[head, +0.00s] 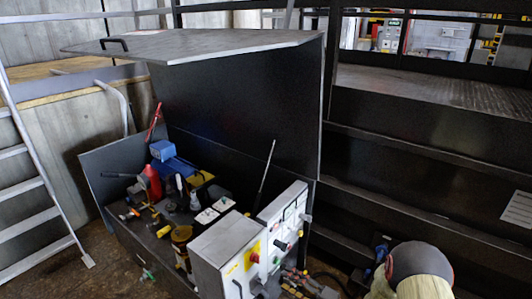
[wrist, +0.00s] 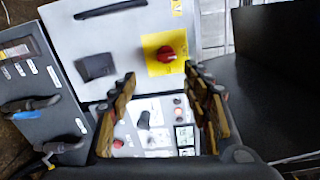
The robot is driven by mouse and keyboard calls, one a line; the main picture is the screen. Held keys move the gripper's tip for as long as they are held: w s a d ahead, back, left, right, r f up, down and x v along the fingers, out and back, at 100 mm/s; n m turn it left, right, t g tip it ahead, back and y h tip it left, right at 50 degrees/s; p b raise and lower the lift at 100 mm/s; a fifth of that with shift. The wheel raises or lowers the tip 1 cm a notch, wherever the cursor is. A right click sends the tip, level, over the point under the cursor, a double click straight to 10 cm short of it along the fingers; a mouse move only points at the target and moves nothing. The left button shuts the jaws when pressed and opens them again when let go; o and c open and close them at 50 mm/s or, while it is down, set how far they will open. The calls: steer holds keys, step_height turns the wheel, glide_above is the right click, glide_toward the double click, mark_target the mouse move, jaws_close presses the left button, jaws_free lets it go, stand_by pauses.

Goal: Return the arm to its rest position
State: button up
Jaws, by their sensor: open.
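My gripper (wrist: 162,84) is open in the wrist view, with one finger on each side and nothing between the tips. The grey control box (wrist: 120,50) lies beyond the fingertips, with a red rotary switch on a yellow plate (wrist: 166,53) just beyond the right fingertip. A panel with dials and knobs (wrist: 155,122) shows between the fingers. In the head view, part of my arm (head: 412,268) shows at the lower right, and the control box (head: 225,250) stands at the bottom centre. I cannot tell the gap between fingers and box.
A bench (head: 125,232) crowded with tools stands left of the control box under a raised dark lid (head: 190,46). A ladder (head: 32,215) leans at the far left. Dark steps (head: 420,150) rise at the right. A dark unit with black levers (wrist: 40,95) stands left in the wrist view.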

steer(key=s+a+f+m+g, duration=0.1)
steer(key=s+a+f+g, duration=0.25)
steer(key=s, duration=0.35)
steer(key=s+d+r+n+g+h+p, duration=0.1)
steer(key=s+r+n+g+h, duration=0.1)
steer(key=s+r+g, duration=0.45)
steer(key=s+d+r+n+g+h, duration=0.1)
steer(key=s+g+h, duration=0.15)
steer(key=s, duration=0.65)
steer(key=s+d+r+n+t+h+p, duration=0.1)
steer(key=s+d+r+n+h, duration=0.2)
steer(key=d+r, duration=0.4)
steer(key=s+d+r+n+t+h+p, duration=0.1)
steer(key=s+d+r+n+t+h, duration=0.25)
steer(key=r, duration=0.55)
step_height(320, 180, up, 14)
steer(key=s+t+h+p, duration=0.1)
steer(key=t+h, duration=0.2)
steer(key=shift+d, duration=0.35)
steer(key=shift+f, duration=0.1)
steer(key=shift+c, duration=0.2)
